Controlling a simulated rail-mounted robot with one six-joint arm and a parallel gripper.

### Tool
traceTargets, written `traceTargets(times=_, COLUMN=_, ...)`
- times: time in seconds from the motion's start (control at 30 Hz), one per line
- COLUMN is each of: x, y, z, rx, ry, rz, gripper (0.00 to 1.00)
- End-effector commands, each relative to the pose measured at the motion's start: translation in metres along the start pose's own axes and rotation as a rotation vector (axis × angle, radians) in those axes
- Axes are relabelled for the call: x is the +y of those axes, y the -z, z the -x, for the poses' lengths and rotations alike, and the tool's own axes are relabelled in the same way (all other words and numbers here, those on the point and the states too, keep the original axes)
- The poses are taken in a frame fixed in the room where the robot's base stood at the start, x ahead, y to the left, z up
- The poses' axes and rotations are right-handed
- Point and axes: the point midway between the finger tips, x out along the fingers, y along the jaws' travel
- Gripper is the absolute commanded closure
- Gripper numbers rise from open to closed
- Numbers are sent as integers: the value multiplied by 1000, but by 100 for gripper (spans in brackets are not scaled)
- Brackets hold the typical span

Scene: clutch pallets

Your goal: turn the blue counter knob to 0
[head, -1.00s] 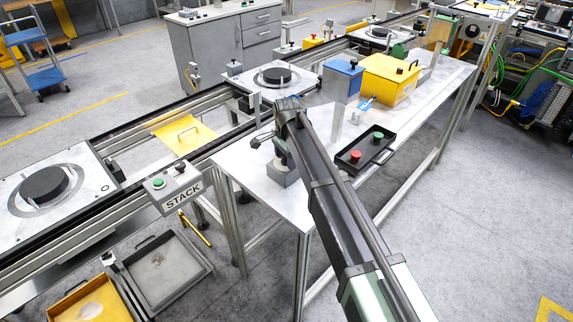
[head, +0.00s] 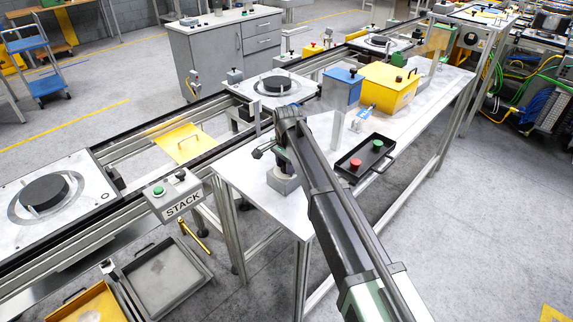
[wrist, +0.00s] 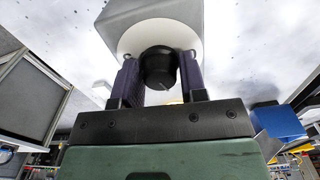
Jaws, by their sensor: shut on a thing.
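In the wrist view a black knob (wrist: 158,72) stands on a round white disc (wrist: 128,40) on the face of a grey box (wrist: 150,12). My gripper (wrist: 160,64) has its two purple fingers on either side of the knob and is shut on it. A small light mark shows on the knob's end; I can read no numbers on the disc. In the head view the grey box (head: 282,183) stands on the near part of the table, under my wrist. My arm hides the knob and most of my gripper there.
A blue box (head: 341,90) and a yellow box (head: 387,92) stand farther back on the table (head: 243,178). A black tray (head: 380,162) with a red and a green knob lies right of my arm.

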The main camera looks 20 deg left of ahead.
Motion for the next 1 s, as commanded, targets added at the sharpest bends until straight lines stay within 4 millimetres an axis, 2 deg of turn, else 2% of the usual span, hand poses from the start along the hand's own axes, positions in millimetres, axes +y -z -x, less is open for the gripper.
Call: traceTargets(times=1.0, x=0, y=0, z=0, rx=0, ry=0, rz=932, gripper=85)
